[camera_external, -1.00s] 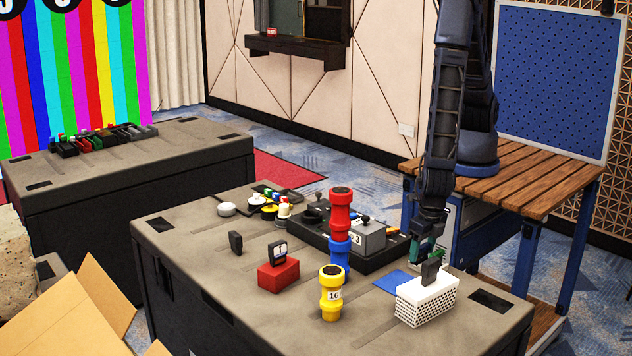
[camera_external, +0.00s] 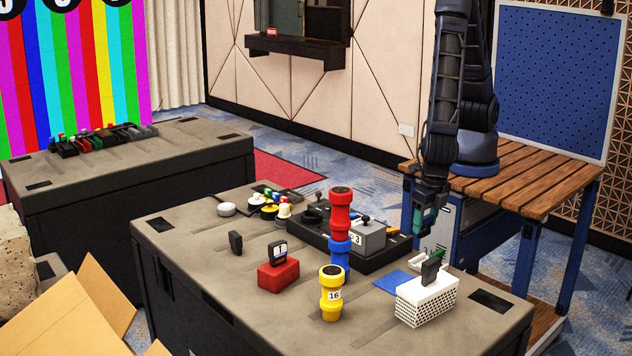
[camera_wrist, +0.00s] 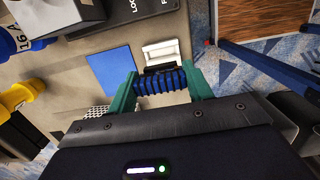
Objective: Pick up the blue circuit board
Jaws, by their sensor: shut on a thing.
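My gripper (camera_external: 425,222) hangs above the right back edge of the grey case top, with its teal fingers pointing down. In the wrist view, my gripper (camera_wrist: 165,85) is shut on a blue strip with dark bars, which looks like the blue circuit board (camera_wrist: 160,82). It spans between the two teal fingers, clear of the case top. In the external view I cannot make out the board between the fingers. A flat blue square (camera_external: 392,283) lies on the case top; it also shows in the wrist view (camera_wrist: 110,72).
A white perforated block (camera_external: 427,300) with a dark upright piece stands below my gripper. A small white holder (camera_external: 418,262) lies behind it. Red-blue (camera_external: 341,225) and yellow (camera_external: 331,295) posts and a dark tray (camera_external: 375,258) stand to the left. A wooden bench (camera_external: 520,175) stands to the right.

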